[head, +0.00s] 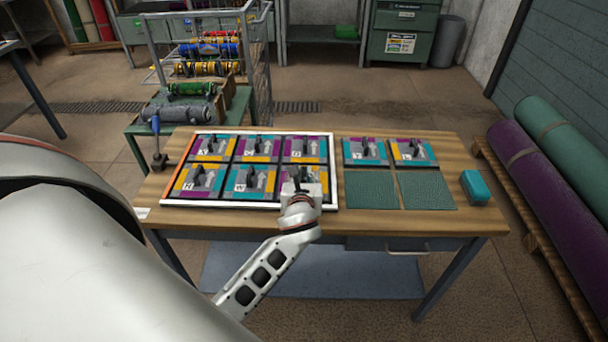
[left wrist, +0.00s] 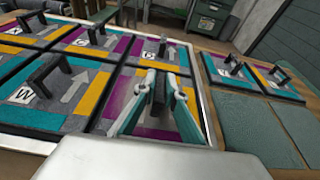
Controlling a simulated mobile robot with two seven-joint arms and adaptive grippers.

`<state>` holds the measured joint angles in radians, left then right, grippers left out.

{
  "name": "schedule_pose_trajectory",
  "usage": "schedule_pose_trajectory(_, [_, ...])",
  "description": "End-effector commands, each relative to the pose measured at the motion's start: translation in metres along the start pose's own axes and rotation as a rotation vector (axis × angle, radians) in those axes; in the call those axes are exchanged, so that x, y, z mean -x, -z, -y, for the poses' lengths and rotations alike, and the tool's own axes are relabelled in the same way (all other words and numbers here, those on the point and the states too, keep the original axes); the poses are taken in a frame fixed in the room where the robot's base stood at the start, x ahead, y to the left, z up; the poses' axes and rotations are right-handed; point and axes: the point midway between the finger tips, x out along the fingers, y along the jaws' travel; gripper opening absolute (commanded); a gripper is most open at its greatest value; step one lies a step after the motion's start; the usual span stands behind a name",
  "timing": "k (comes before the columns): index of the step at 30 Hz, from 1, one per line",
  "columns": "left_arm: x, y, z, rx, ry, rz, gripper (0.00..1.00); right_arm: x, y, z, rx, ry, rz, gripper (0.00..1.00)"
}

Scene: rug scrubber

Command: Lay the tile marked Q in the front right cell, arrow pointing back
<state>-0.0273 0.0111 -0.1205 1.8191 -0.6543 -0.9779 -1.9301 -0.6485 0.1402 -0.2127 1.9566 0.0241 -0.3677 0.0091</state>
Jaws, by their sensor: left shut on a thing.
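A white-framed tray (head: 250,207) holds tiles in two rows of three, each with a dark handle. My left gripper (head: 302,186) is over the front right cell, shut on the handle of a tile (head: 287,190) with purple, yellow and teal edges. In the left wrist view the fingers (left wrist: 159,92) straddle that handle, and the tile (left wrist: 120,92) appears to lie flat in its cell. Its letter and arrow are hidden. The tile behind it (left wrist: 165,54) bears a round letter, O or Q, with a backward arrow. The front middle tile (left wrist: 50,90) is marked W. My right gripper is out of view.
Right of the tray, two tiles (head: 365,153) (head: 413,152) lie at the back. Two bare green mats (head: 372,190) (head: 425,190) lie before them. A teal block (head: 475,187) stands at the table's right end. Rolled rugs (head: 540,185) lie beyond it.

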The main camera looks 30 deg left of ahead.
Motion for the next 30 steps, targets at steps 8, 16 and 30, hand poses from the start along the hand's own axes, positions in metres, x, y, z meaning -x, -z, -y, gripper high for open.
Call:
schedule_pose_trajectory(8, [-0.001, 0.001, 0.000, 0.000, 0.000, 0.001, 0.00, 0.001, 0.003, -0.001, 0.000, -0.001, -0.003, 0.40])
schedule_pose_trajectory(16, [-0.001, 0.001, 0.000, 0.001, 0.000, 0.000, 0.28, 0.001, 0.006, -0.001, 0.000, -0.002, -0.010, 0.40])
schedule_pose_trajectory(30, [0.040, -0.001, 0.001, 0.003, 0.002, -0.002, 0.28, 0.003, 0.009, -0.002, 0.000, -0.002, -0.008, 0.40])
